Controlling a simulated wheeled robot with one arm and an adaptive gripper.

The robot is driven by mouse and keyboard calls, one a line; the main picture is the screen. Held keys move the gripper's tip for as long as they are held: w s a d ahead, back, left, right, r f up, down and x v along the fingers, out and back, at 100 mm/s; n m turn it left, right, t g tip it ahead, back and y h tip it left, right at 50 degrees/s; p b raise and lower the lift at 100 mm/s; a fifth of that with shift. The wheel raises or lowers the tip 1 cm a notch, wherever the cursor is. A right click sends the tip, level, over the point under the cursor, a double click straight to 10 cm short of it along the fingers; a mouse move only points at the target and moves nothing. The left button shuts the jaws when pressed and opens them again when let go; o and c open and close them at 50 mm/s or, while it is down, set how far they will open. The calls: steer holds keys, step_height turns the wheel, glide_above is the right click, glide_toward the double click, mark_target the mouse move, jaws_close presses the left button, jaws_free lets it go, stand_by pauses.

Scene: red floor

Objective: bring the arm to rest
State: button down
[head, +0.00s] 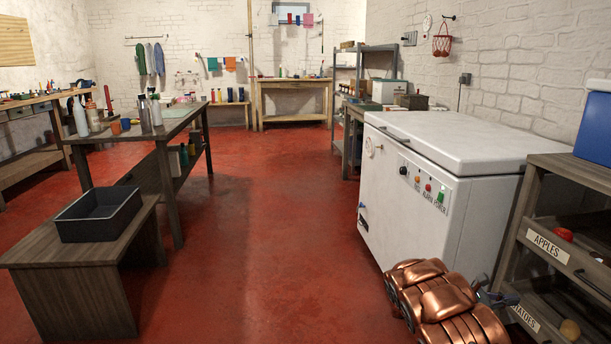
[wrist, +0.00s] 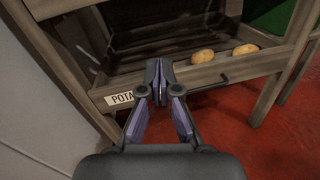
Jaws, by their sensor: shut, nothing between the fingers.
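My gripper (wrist: 159,84) is shut and empty in the wrist view. Its fingertips are together in front of the potato drawer (wrist: 205,74) of the wooden rack, near the "POTA..." label. I cannot tell whether they touch the drawer. In the head view my copper-coloured arm (head: 445,302) is low at the bottom right, beside the white chest freezer and the rack. A small part of my gripper (head: 498,297) shows at its right end, close to the rack.
The white chest freezer (head: 440,185) stands left of the wooden rack (head: 530,205). Two potatoes (wrist: 223,54) lie in the drawer. A bench with a dark tray (head: 98,214) is at left. The red floor (head: 270,240) between is clear.

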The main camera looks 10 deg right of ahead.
steer(key=s+a+r+m+g+y+p, duration=0.15)
steer(key=s+a+r+m+p, duration=0.3)
steer(key=r, duration=0.45)
steer(key=s+a+r+m+g+y+p, duration=0.1)
steer(key=s+a+r+m+y+p, duration=0.25)
steer(key=s+r, duration=0.5)
steer(key=s+a+r+m+g+y+p, duration=0.15)
steer(key=s+a+r+p, duration=0.35)
steer(key=r, duration=0.6)
steer(key=s+a+r+m+t+y+p, duration=0.1)
steer(key=s+a+r+p, duration=0.4)
steer(key=a, duration=0.7)
steer(key=s+a+r+m+t+y+p, duration=0.2)
steer(key=s+a+r+y+p, duration=0.3)
steer(key=a+p, duration=0.4)
steer(key=s+a+r+m+t+y+p, duration=0.1)
steer(key=s+a+r+y+p, duration=0.4)
steer(key=a, duration=0.9)
steer(key=r+t+p, duration=0.1)
steer(key=r+p, duration=0.1)
steer(key=shift+a+m+t+p, duration=0.3)
steer(key=shift+m+p, duration=0.05)
steer(key=shift+p, duration=0.05)
